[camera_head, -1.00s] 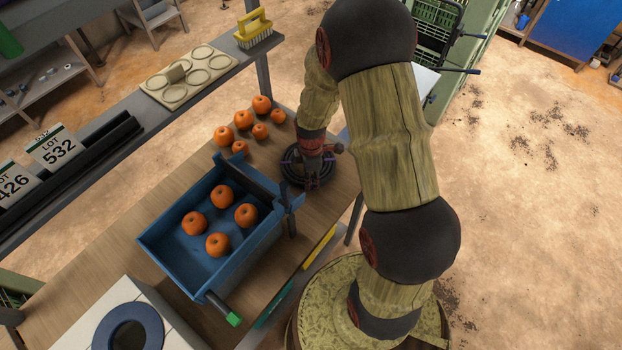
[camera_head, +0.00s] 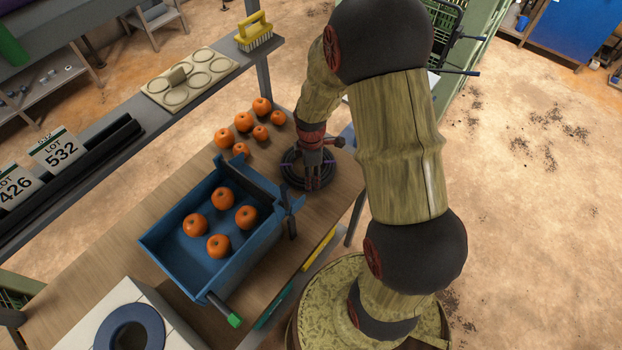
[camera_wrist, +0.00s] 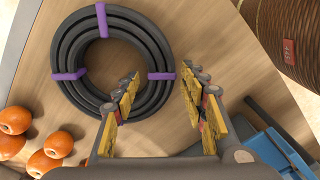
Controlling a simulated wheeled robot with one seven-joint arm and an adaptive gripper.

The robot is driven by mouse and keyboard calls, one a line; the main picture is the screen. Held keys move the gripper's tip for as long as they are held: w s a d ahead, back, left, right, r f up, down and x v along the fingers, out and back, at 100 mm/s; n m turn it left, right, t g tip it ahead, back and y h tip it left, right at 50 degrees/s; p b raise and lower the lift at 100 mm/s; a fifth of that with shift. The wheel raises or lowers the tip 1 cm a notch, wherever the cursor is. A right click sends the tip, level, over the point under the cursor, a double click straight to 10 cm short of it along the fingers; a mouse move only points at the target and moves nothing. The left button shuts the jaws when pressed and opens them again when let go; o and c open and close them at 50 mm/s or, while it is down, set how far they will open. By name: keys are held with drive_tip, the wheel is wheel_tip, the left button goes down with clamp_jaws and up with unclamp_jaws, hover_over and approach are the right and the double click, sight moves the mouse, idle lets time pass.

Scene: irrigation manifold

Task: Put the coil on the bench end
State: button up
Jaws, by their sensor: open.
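The coil is a black ring of hose (camera_wrist: 72,50) bound with purple ties, lying flat on the wooden bench (camera_wrist: 205,45). In the head view the coil (camera_head: 291,178) is partly hidden by my gripper, beside the blue tray. My gripper (camera_head: 313,185) points down over the right part of the coil. In the wrist view my gripper (camera_wrist: 158,103) is open. Its left finger overlaps the coil's lower right edge in the picture, and its right finger is over bare wood. Nothing is between the fingers, and I cannot tell whether they touch the coil.
A blue tray (camera_head: 152,245) holding several oranges stands left of the coil. Several loose oranges (camera_head: 243,121) lie behind it. A shelf with a ringed tray (camera_head: 190,80) and a yellow brush (camera_head: 255,32) runs along the far side. Bare wood (camera_head: 335,200) shows right of the coil.

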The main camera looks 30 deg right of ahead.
wheel_tip(320, 180, up, 15)
drive_tip(key=a+m+t+p, duration=0.1)
drive_tip(key=a+m, duration=0.1)
drive_tip(key=s+a+r+m+t, duration=0.2)
drive_tip(key=s+a+r+m, duration=0.2)
drive_tip(key=s+r, duration=0.4)
drive_tip(key=s+a+r+m+t, duration=0.2)
drive_tip(key=s+a+r+m, duration=0.3)
drive_tip(key=r, duration=0.6)
drive_tip(key=s+m, duration=0.2)
drive_tip(key=s, duration=0.1)
drive_tip(key=shift+a+t, duration=0.25)
drive_tip(key=shift+t, duration=0.05)
